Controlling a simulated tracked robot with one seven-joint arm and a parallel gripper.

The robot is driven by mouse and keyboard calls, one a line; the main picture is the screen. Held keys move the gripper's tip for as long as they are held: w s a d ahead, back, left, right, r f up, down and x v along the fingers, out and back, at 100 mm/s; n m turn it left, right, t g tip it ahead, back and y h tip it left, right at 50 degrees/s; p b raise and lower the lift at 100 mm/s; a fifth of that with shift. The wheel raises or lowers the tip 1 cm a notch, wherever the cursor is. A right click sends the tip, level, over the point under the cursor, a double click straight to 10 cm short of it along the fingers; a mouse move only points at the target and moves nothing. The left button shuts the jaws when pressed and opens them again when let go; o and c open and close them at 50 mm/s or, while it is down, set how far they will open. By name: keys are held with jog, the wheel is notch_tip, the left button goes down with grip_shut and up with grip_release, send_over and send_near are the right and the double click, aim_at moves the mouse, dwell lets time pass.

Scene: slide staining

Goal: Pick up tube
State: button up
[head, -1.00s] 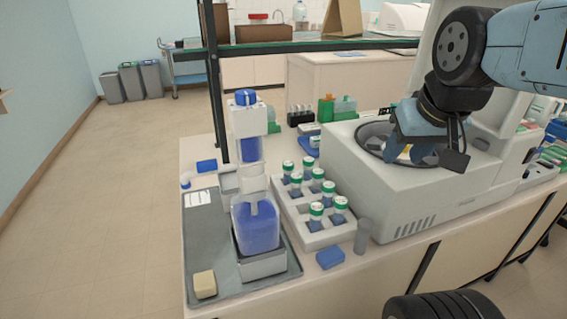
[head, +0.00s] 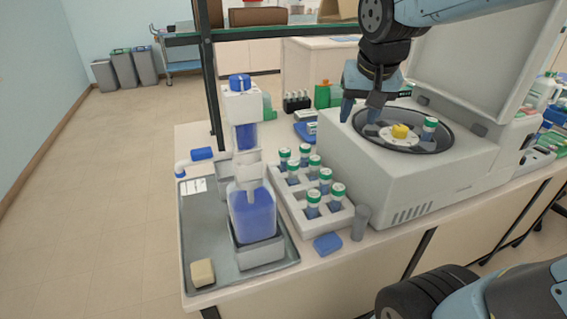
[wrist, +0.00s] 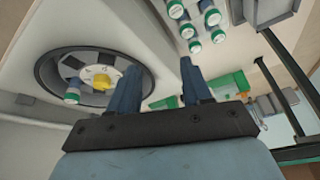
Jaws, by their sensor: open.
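Several green-capped tubes with blue contents stand upright in a white rack (head: 287,210) on the bench; the front right tube (head: 338,192) is one of them. They also show at the top of the wrist view as green and white caps (wrist: 193,32). One more green-capped tube (head: 429,128) stands in the rotor of the open centrifuge; it also shows in the wrist view (wrist: 72,95). My gripper (head: 357,117) is open and empty, above the left rear edge of the centrifuge, right of and above the rack. Its two fingers (wrist: 160,80) show well apart in the wrist view.
The white centrifuge (head: 400,180) has its lid raised and a yellow knob (head: 399,131) at the rotor's middle. A blue-filled bottle apparatus (head: 252,212) stands on a grey tray (head: 210,245) left of the rack. A grey cylinder (head: 360,222) and blue block (head: 327,243) sit in front.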

jog(key=w+a+f, duration=0.3)
jog(key=w+a, duration=0.3)
jog(key=w, duration=0.1)
jog(key=m+g, duration=0.1)
send_near(285, 150)
jog(key=shift+h, duration=0.4)
jog(key=x, duration=1.2)
jog(key=shift+a+f, duration=0.2)
jog(key=shift+a, duration=0.15)
jog(key=shift+s, duration=0.1)
jog(key=shift+c, duration=0.5)
jog(key=c, duration=0.7)
jog(key=shift+r, duration=0.15)
